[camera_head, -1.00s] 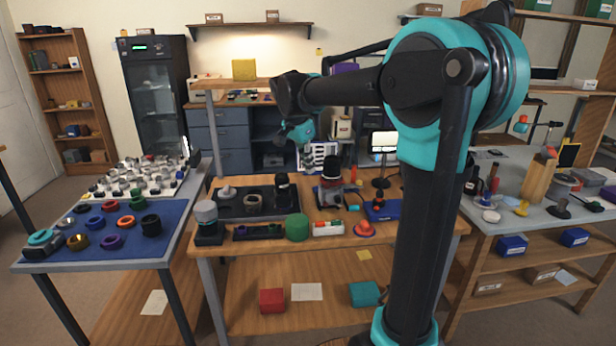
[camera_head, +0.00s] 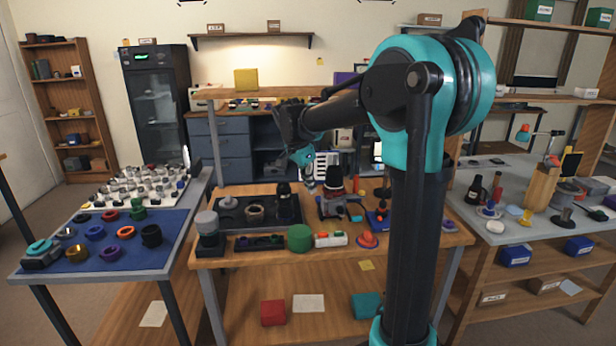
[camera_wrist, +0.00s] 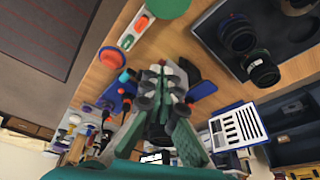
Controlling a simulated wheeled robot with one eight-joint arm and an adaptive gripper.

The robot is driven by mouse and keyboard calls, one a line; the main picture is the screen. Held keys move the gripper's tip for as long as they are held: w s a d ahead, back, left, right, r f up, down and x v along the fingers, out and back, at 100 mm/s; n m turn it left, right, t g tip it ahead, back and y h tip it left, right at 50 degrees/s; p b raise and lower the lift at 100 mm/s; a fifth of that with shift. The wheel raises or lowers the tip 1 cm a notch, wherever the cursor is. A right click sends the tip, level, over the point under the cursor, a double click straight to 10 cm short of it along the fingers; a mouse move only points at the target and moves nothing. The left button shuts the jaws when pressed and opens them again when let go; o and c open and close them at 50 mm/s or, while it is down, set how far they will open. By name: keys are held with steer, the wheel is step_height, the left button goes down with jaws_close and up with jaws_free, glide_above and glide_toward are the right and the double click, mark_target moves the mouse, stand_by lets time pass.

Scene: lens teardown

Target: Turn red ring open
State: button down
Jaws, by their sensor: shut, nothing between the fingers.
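A dark lens (camera_head: 334,180) stands upright in a holder on the middle workbench (camera_head: 270,266). Red shows at its lower part, too small to tell whether this is the red ring. My gripper (camera_head: 309,181) hangs just left of the lens in the head view and looks apart from it. In the wrist view my gripper (camera_wrist: 162,78) is shut and empty, fingertips pointing toward the bench. A separate red ring (camera_head: 110,215) lies on the blue mat at left.
A green cylinder (camera_head: 300,238), a white block with coloured pieces (camera_head: 330,240) and a red-orange dome (camera_head: 368,240) stand along the front edge. A dark tray (camera_head: 235,222) with lens parts lies left. A lamp and blue pad are close on the right.

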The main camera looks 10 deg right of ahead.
steer(key=w+d+f, duration=0.2)
steer(key=d+f, duration=0.2)
steer(key=shift+w+d, duration=0.15)
